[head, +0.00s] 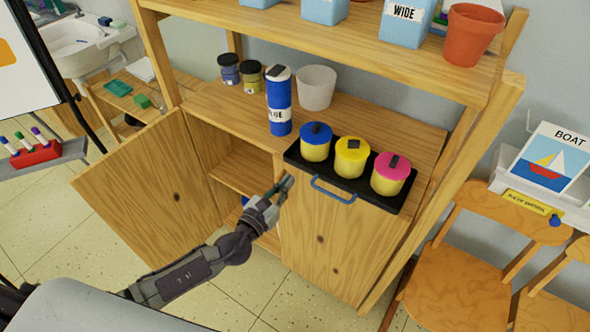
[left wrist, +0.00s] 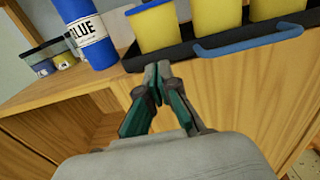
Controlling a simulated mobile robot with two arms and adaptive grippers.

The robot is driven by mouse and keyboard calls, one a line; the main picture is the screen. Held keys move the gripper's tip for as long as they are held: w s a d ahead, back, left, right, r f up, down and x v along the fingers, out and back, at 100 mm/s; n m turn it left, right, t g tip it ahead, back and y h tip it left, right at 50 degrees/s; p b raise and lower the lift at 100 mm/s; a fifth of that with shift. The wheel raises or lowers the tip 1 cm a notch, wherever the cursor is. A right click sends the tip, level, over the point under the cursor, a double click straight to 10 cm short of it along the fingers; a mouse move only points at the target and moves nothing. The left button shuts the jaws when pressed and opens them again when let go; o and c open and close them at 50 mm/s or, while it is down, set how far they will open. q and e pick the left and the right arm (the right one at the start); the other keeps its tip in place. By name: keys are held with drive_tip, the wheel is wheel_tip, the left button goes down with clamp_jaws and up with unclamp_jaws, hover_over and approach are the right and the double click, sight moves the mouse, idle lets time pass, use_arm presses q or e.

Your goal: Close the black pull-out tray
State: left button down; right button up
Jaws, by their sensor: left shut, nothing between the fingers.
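The black pull-out tray (head: 403,204) sits on the wooden cabinet top and sticks out past its front edge. It carries yellow pots with a blue, a yellow and a pink lid, and has a blue handle (head: 333,190) on its front. In the left wrist view the tray (left wrist: 184,52) and the handle (left wrist: 248,40) are just beyond my fingers. My left gripper (head: 285,186) is shut and empty, close to the tray's front left corner and left of the handle. Its fingertips (left wrist: 157,72) look very near the tray's front edge; I cannot tell whether they touch. My right gripper is not in view.
A blue glue bottle (head: 279,105) stands left of the tray, with a white cup (head: 316,88) behind. The left cabinet door (head: 150,190) stands open; the right door (head: 335,245) is shut below the tray. Wooden chairs (head: 450,285) stand at the right.

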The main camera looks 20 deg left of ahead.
sight(300, 166)
use_arm(q)
drive_tip(key=x, duration=0.4)
drive_tip(key=shift+w, duration=0.1)
drive_tip(key=b+x, duration=0.1)
drive_tip(key=x, duration=0.3)
drive_tip(key=shift+f, duration=0.1)
drive_tip(key=shift+w, duration=0.1)
drive_tip(key=shift+r, duration=0.3)
